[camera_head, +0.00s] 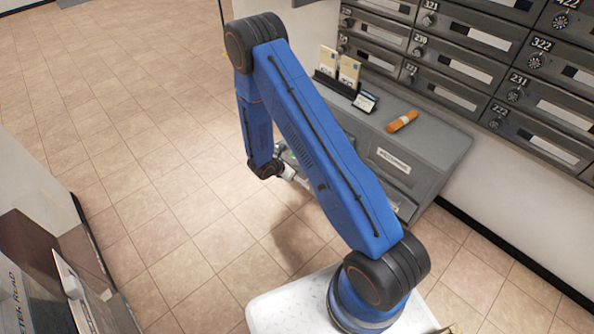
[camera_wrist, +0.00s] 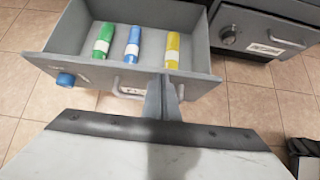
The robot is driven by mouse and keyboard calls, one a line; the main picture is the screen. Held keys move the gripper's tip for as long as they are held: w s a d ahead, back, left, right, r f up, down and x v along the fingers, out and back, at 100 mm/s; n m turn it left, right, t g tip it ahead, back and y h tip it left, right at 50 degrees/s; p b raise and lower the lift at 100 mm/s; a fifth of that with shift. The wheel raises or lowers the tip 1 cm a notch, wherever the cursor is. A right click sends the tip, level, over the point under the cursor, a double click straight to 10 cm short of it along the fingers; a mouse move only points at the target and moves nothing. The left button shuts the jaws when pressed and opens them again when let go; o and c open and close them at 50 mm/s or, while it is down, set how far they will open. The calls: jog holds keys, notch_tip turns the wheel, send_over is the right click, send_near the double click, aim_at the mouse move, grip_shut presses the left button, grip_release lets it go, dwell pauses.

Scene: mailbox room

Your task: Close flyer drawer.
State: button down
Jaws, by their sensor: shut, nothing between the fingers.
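An open grey drawer (camera_wrist: 205,85) fills the upper part of the wrist view. Green (camera_wrist: 103,42), blue (camera_wrist: 132,45) and yellow (camera_wrist: 172,50) rolled or tube-shaped items lie inside it. Its front has a bar handle (camera_wrist: 128,90) and a blue knob (camera_wrist: 66,80). My gripper (camera_wrist: 165,80) is shut and empty at the drawer front, just right of the handle. I cannot tell whether it touches the front. In the head view my blue arm hides most of the drawer and the gripper.
A grey cabinet (camera_head: 435,140) carries an orange roll (camera_head: 402,121) and an envelope holder (camera_head: 335,84). Mailboxes (camera_head: 470,65) line the wall. In the wrist view a shut unit (camera_wrist: 262,35) with a lock stands right of the drawer. Tiled floor lies open at left.

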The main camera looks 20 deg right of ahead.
jog(key=w+d, duration=0.3)
jog(key=d, duration=0.5)
jog(key=w+d, duration=0.2)
jog(key=d, duration=0.6)
jog(key=shift+w, duration=0.4)
jog(key=shift+a, duration=0.2)
